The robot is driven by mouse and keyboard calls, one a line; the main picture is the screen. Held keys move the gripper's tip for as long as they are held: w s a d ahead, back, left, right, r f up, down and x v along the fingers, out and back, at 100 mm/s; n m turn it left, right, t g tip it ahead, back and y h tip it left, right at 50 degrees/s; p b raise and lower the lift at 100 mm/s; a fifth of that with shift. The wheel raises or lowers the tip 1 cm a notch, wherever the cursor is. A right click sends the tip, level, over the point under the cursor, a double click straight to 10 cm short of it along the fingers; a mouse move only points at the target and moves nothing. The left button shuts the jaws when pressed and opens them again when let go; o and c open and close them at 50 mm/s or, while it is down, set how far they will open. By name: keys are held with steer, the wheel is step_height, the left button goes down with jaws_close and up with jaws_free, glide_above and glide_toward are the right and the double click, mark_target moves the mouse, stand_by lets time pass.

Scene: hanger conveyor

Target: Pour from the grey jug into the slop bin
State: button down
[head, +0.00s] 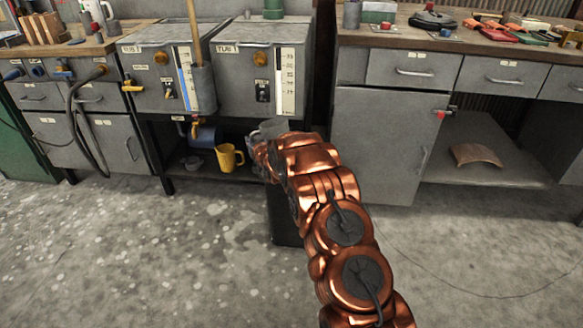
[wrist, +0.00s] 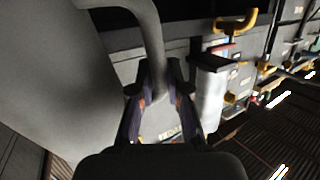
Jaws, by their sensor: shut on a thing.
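The grey jug (head: 273,127) shows just past my gripper (head: 262,154) in the head view, in front of the two grey tub units. In the wrist view, my gripper (wrist: 160,82) is shut on the curved handle of the grey jug (wrist: 60,65), whose broad side fills the left. The jug's mouth and contents cannot be seen. A dark bin (head: 287,215), which looks like the slop bin, stands on the floor, partly hidden behind my arm. Its opening is hidden, and I cannot tell whether the jug is over it.
A yellow jug (head: 229,158) stands on the low shelf under the tub units (head: 160,75). A grey cabinet (head: 385,140) and a tool-covered bench (head: 470,42) stand at the right. The concrete floor (head: 130,245) at the left is clear.

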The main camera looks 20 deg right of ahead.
steer(key=shift+r, duration=0.1)
steer(key=shift+r+p, duration=0.6)
steer(key=shift+r, duration=0.8)
